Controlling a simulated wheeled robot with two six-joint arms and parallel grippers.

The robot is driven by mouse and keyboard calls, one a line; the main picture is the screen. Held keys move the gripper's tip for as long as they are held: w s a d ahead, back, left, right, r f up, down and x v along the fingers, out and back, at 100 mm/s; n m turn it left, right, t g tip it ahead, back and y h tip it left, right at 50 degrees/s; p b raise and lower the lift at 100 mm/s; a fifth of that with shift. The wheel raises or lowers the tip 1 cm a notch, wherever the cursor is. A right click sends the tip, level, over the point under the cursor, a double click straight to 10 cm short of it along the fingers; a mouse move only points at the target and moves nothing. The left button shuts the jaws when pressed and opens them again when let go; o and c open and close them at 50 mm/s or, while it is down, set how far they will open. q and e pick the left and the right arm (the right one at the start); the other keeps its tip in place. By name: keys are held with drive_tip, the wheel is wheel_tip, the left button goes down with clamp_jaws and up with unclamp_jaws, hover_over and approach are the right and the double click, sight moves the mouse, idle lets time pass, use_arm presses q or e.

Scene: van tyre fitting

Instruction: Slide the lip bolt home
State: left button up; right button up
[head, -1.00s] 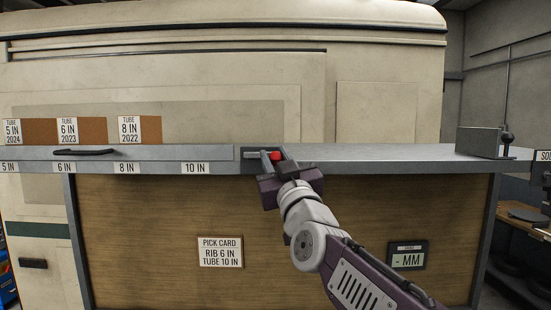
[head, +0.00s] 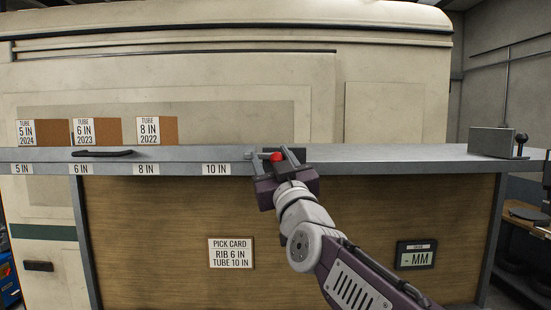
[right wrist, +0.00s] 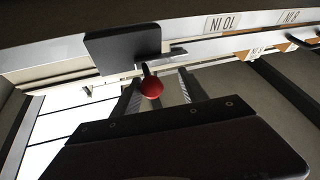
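The lip bolt shows as a red knob (head: 276,156) at the shelf's front lip, right of the 10 IN label. In the right wrist view the red knob (right wrist: 152,88) stands on a short dark stem between my fingers. My right gripper (head: 275,162) is open and straddles the knob. The knob sits close to the finger on the right in the head view, with a gap to the other. Whether that finger touches it I cannot tell. The fingers partly hide the bolt's plate. My left gripper is out of view.
The grey shelf (head: 400,153) runs across the view, with a black handle (head: 103,153) on its left part. An upright grey plate (head: 490,142) stands at its right end. A pick card (head: 231,253) and gauge display (head: 415,255) hang on the wooden panel below.

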drive_tip(key=shift+a, duration=0.5)
drive_tip(key=shift+d, duration=0.6)
drive_tip(key=shift+s+d+f, duration=0.1)
drive_tip(key=shift+s+f, duration=0.05)
use_arm(q)
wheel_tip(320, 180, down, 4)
drive_tip(key=b, duration=0.4)
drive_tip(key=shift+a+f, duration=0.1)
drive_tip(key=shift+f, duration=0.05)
use_arm(e)
drive_tip(key=v, duration=0.8)
drive_tip(key=shift+s, duration=0.35)
